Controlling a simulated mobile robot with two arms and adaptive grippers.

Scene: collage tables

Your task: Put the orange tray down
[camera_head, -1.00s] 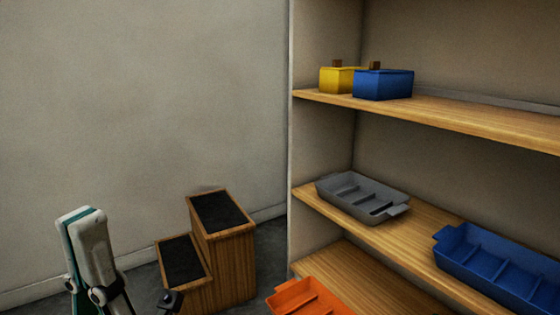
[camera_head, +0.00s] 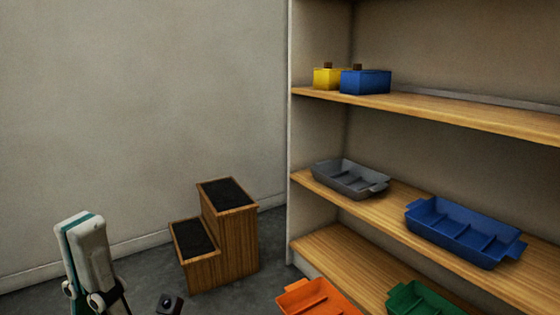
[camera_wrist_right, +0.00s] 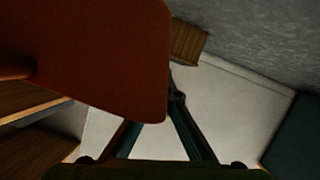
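The orange tray (camera_head: 318,300) shows at the bottom of the head view, in front of the lowest shelf board, its lower part cut off. In the right wrist view the orange tray (camera_wrist_right: 90,60) fills the upper left, close to the camera. My right gripper (camera_wrist_right: 172,98) shows there with its fingers converging at the tray's edge; the tray hides part of the left finger. It appears shut on the tray. My left gripper (camera_head: 170,304) is at the bottom left of the head view, apart from the tray. Its fingers are mostly out of frame.
The shelf's middle board holds a grey tray (camera_head: 349,179) and a blue tray (camera_head: 462,232). A green tray (camera_head: 425,300) is lower, right of the orange one. Yellow (camera_head: 327,79) and blue (camera_head: 366,82) boxes stand above. A wooden step stool (camera_head: 232,240) stands left of the shelf.

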